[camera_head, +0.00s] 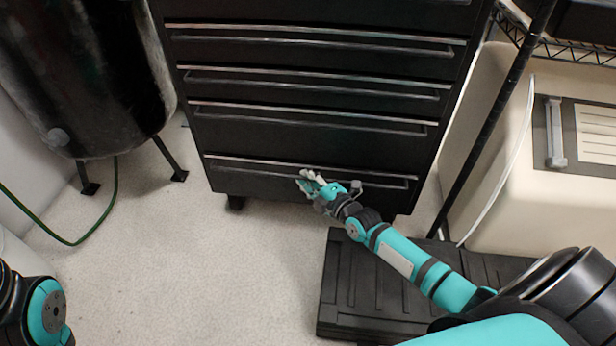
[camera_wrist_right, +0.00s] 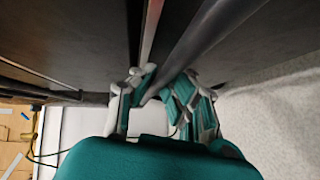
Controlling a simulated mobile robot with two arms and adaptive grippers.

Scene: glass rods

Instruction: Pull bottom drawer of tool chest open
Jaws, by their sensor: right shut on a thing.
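The black tool chest (camera_head: 305,141) stands ahead of me with several drawers, each with a long grey bar handle. The bottom drawer (camera_head: 250,186) is at its foot, and its bar handle (camera_head: 255,172) runs across the front. My right gripper (camera_head: 309,181) is at this handle, around the middle of the drawer. In the right wrist view its fingers (camera_wrist_right: 160,90) are closed around the bar handle (camera_wrist_right: 205,40). The fingers hide part of the bar. I cannot tell whether the drawer front stands out from the chest. My left gripper is not in view; only part of my left arm shows at lower left.
A black tank (camera_head: 85,75) on legs stands left of the chest, with a green hose (camera_head: 95,225) on the floor. A black slatted platform (camera_head: 345,285) lies at lower right, near a beige box (camera_head: 510,200). The pale floor (camera_head: 200,270) in front is clear.

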